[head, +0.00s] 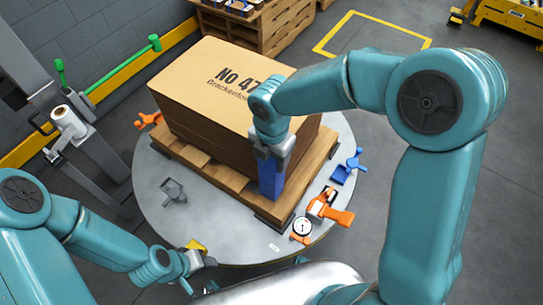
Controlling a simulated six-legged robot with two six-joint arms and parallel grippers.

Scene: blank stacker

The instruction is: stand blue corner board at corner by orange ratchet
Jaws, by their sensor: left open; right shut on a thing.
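The blue corner board (270,184) is upright at the near corner of the brown stack of blanks (205,128). My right gripper (270,152) is shut on its upper part; whether the board touches the stack, I cannot tell. One orange ratchet-like tool (148,120) lies beyond the left side of the stack. Another orange tool (333,213) lies on the round table right of the near corner. My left gripper (205,262) is open at the table's front edge, close to a yellow piece (196,245).
The stack sits on a wooden pallet (200,165) on the grey round table (150,185). A grey ratchet (173,190), a blue ratchet (348,165) and a dial gauge (301,227) lie around it. A post with a white roll (68,121) stands left.

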